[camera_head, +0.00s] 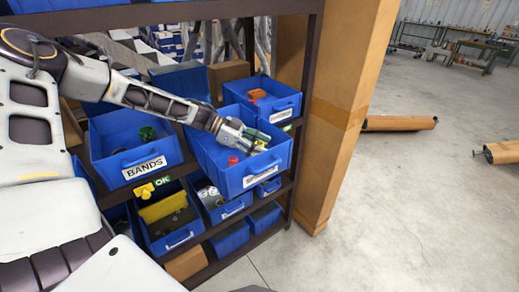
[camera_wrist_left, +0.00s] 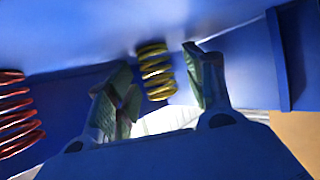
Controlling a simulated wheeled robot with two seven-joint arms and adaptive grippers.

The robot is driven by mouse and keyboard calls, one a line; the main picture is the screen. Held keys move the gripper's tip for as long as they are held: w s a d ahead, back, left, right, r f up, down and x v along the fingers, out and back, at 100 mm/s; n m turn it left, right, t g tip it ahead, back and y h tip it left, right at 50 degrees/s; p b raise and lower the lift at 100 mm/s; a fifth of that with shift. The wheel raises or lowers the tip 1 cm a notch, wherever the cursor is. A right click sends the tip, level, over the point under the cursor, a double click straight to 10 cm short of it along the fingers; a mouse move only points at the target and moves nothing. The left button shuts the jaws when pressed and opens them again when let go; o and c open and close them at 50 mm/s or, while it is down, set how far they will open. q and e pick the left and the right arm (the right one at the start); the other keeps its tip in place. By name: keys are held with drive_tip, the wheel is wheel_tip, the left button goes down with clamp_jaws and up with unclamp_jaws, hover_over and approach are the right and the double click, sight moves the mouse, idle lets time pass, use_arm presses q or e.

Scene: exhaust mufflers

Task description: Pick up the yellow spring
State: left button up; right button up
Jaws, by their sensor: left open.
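The yellow spring (camera_wrist_left: 156,68) stands between the two green-padded fingers of my left gripper (camera_wrist_left: 160,88) in the left wrist view. The fingers are open, with a gap to the spring on the right side; I cannot tell whether the left finger touches it. In the head view my left gripper (camera_head: 262,138) reaches down into a blue bin (camera_head: 247,181) on the shelf. There the spring is too small and covered to make out clearly. A red spring (camera_wrist_left: 17,112) stands to the left in the wrist view and shows in the bin (camera_head: 232,160). My right gripper is not in view.
Bin walls (camera_wrist_left: 286,60) close in around my left gripper. A brown post (camera_head: 340,110) stands right of the shelf.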

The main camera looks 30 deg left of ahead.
sight(260, 143)
use_arm(q)
drive_tip(key=c, duration=1)
drive_tip(key=shift+o, duration=0.2)
drive_tip(key=shift+r, duration=0.15)
drive_tip(key=shift+r, duration=4.85)
